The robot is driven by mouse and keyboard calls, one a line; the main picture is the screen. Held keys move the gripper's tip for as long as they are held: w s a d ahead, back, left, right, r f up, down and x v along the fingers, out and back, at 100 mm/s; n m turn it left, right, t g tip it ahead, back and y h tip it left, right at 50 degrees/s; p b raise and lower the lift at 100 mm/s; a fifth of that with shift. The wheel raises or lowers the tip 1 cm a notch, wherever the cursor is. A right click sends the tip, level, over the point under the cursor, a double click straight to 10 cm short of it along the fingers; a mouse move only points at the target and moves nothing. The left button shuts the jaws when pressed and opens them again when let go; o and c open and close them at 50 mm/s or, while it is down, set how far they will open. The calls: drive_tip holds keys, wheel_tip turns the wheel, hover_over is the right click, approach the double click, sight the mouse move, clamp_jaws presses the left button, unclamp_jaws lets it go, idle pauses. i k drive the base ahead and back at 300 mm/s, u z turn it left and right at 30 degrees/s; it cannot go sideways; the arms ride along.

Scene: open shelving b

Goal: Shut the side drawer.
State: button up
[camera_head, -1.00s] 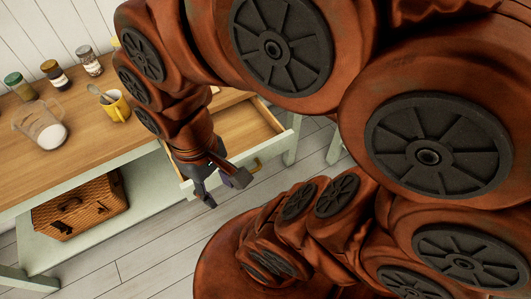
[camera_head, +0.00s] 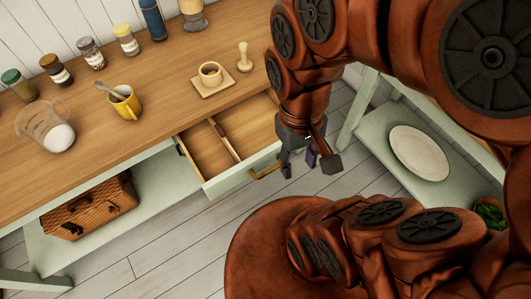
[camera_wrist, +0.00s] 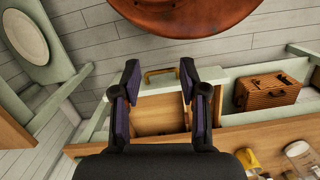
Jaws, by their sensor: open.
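The side drawer (camera_head: 225,183) is pulled out from under the wooden counter, its wooden inside and divider showing. Its pale green front carries a brass handle (camera_head: 265,172). My gripper (camera_head: 298,168) is open and empty, pointing down just right of the handle in the head view. In the wrist view the drawer front (camera_wrist: 212,73) and handle (camera_wrist: 160,71) show beyond my gripper (camera_wrist: 159,70), with the handle lying between the two fingertips in the picture. I see no contact with the handle, and the depth gap is hard to tell.
On the counter (camera_head: 165,95) stand a yellow mug (camera_head: 126,106), a glass jug (camera_head: 45,125), a cup on a wooden coaster (camera_head: 211,80) and several jars. A wicker basket (camera_head: 88,207) and a white plate (camera_head: 420,152) sit on lower shelves. Floor before the drawer is clear.

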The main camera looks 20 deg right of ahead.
sight(249, 125)
drive_tip(key=z, duration=1.65)
drive_tip(key=k, duration=1.25)
drive_tip(key=u, duration=1.6)
drive_tip(key=i, duration=0.5)
drive_tip(key=z, duration=0.1)
